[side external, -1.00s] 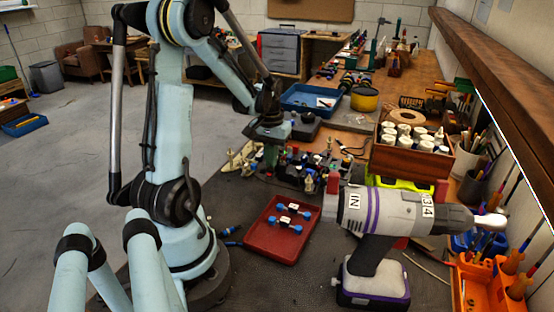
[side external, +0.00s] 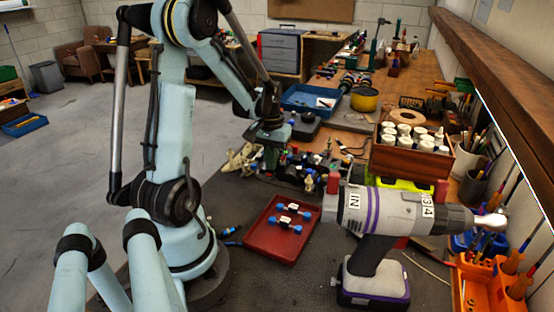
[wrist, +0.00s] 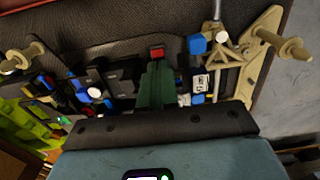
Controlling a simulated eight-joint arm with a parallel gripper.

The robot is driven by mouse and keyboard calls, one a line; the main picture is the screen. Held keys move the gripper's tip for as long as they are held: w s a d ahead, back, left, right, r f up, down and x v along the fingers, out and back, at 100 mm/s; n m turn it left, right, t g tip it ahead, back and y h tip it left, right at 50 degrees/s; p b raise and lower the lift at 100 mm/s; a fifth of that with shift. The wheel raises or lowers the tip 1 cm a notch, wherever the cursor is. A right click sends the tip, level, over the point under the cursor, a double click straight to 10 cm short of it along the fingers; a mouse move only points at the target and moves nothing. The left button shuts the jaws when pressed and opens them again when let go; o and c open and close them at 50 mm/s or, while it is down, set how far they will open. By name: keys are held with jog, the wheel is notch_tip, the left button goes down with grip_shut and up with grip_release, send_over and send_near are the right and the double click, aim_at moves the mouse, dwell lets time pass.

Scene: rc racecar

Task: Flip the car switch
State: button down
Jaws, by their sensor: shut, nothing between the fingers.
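The RC car (side external: 315,170) is an open chassis with dark electronics, coloured connectors and beige suspension arms, lying on the dark bench mat. In the wrist view the chassis (wrist: 120,85) fills the middle, with beige arms (wrist: 245,50) at the upper right. My gripper (wrist: 157,70) has green fingers, shut and empty, pointing down over the electronics. A small red part (wrist: 157,51) shows just beyond the fingertips; I cannot tell if it is the switch or if they touch it. In the side view my gripper (side external: 271,160) is at the car's left end, its tips partly hidden.
A red tray (side external: 270,250) with blue-ended parts lies in front of the car. A cordless drill (side external: 375,225) stands at the front right. A wooden box of white bottles (side external: 400,160) and a blue bin (side external: 305,98) are behind.

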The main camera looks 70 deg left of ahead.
jog(key=shift+f, duration=0.4)
jog(key=shift+r, duration=3.5)
jog(key=w+d+r+m+t, duration=0.1)
jog(key=d+r+m+t, duration=0.1)
jog(key=d, duration=1)
jog(key=w+d+r+m+t, duration=0.1)
jog(key=d+r+m+t, duration=0.2)
jog(key=d, duration=0.9)
jog(key=m+t, duration=0.2)
jog(key=m, duration=0.2)
jog(key=shift+w+d, duration=0.3)
jog(key=shift+d, duration=0.1)
